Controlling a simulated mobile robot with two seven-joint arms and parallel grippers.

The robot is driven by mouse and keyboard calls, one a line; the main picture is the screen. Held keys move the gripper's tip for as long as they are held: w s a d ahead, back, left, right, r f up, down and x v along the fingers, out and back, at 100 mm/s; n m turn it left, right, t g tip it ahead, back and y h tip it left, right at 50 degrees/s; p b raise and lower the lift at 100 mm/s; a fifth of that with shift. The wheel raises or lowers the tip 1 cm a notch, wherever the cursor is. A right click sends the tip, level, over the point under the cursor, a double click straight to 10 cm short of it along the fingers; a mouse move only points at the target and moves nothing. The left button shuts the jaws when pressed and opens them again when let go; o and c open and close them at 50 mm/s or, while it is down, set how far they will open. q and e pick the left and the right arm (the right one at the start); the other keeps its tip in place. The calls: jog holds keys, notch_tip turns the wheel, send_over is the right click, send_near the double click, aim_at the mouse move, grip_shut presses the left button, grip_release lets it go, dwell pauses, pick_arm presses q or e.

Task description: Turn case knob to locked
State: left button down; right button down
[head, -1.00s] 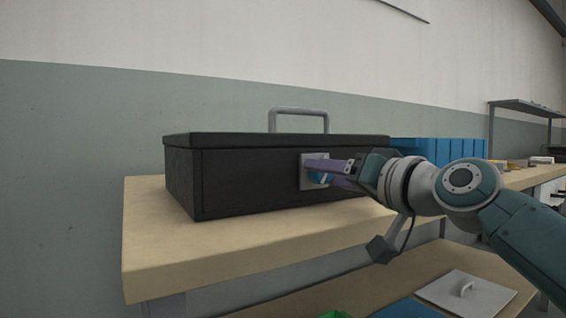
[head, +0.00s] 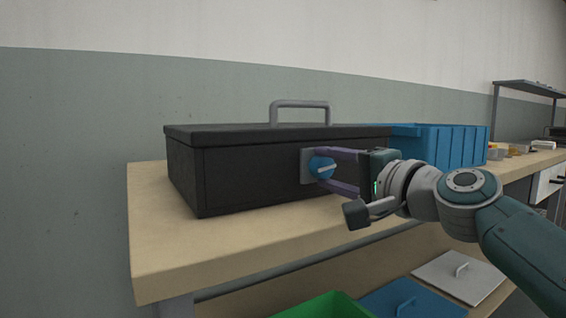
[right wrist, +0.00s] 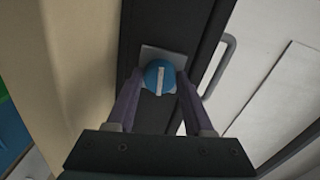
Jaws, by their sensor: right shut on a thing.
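A black case (head: 245,175) with a closed lid and a grey top handle (head: 300,104) stands on the wooden bench. Its front has a grey square plate (head: 306,176) with a round blue knob (head: 317,166) bearing a white bar. In the head view the bar lies close to level. My right gripper (head: 322,170) is shut on the knob, one purple finger above it and one below. In the right wrist view the knob (right wrist: 152,76) sits between the fingertips (right wrist: 158,84), its bar pointing along the fingers. My left gripper is not in view.
A blue ribbed bin (head: 455,146) stands on the wooden bench (head: 165,262) right of the case. A green container (head: 322,306), a blue lid (head: 385,300) and a grey lid (head: 480,278) are below. The bench is bare in front of the case.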

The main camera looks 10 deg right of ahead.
jog(key=shift+m, duration=0.8)
jog(key=shift+c, duration=1.4)
grip_release()
jog(key=shift+p, duration=0.3)
